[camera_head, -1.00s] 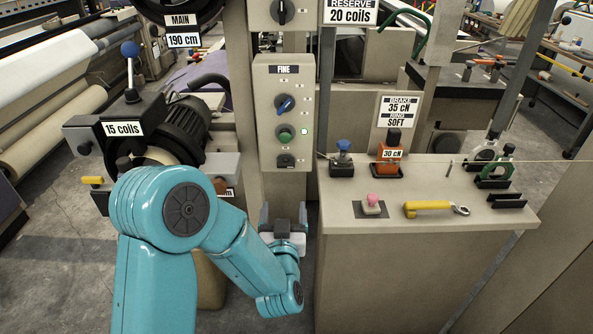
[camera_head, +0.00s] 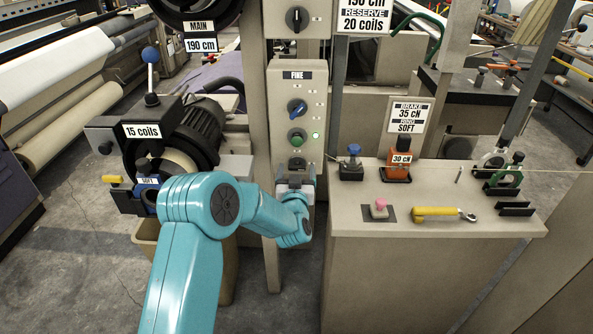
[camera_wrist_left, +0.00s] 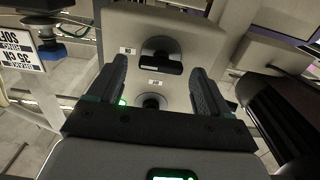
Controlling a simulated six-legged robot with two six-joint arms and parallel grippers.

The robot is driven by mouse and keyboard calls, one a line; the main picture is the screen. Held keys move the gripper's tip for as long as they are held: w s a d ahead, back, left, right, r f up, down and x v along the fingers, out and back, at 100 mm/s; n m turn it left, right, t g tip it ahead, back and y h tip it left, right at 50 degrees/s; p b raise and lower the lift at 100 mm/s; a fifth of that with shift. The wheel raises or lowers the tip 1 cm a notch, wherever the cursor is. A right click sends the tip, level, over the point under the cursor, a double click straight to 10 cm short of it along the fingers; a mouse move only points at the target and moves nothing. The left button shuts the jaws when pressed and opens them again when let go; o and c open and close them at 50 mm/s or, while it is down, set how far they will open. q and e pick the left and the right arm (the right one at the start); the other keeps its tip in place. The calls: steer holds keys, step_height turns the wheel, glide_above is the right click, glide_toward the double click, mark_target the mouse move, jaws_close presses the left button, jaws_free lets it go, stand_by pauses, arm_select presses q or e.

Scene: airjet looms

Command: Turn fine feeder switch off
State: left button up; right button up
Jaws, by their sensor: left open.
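The FINE feeder panel (camera_head: 310,100) is a beige upright box in the head view. It carries a blue knob (camera_head: 297,107), a green button (camera_head: 297,138) with a lit green lamp (camera_head: 316,136) beside it, and a black switch (camera_head: 297,163) at the bottom. My left gripper (camera_head: 296,177) is open and empty just below and in front of the black switch. In the left wrist view, upside down, the black switch (camera_wrist_left: 161,60) lies between the open fingers, apart from both. The dark button (camera_wrist_left: 151,103) shows partly behind the gripper body. My right gripper is not in view.
A beige cabinet (camera_head: 400,250) stands close on the right, bearing a pink button (camera_head: 380,205), a yellow wrench (camera_head: 433,212) and an orange brake unit (camera_head: 398,170). A black feeder motor (camera_head: 200,130) is on the left. A beige post (camera_head: 257,90) stands beside the panel.

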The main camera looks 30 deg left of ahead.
arm_select(q)
steer(key=shift+w+a, duration=0.1)
steer(key=c, duration=1.1)
steer(key=shift+o, duration=0.3)
steer(key=shift+f+n+b, duration=0.15)
steer(key=shift+n+b, duration=0.15)
steer(key=shift+b, duration=0.4)
steer(key=n+b, duration=0.2)
steer(key=b, duration=0.1)
steer(key=n+b, duration=0.2)
steer(key=b, duration=0.2)
steer(key=n+b, duration=0.2)
steer(key=b, duration=0.2)
steer(key=shift+a+f, duration=0.1)
steer(key=shift+f, duration=0.15)
steer(key=n+b, duration=0.8)
steer(key=b, duration=0.2)
steer(key=shift+a+r+n+b, duration=0.1)
steer(key=shift+r+n+b, duration=0.1)
steer(key=shift+n+b, duration=1.4)
steer(key=shift+n, duration=0.3)
steer(key=shift+r, duration=0.1)
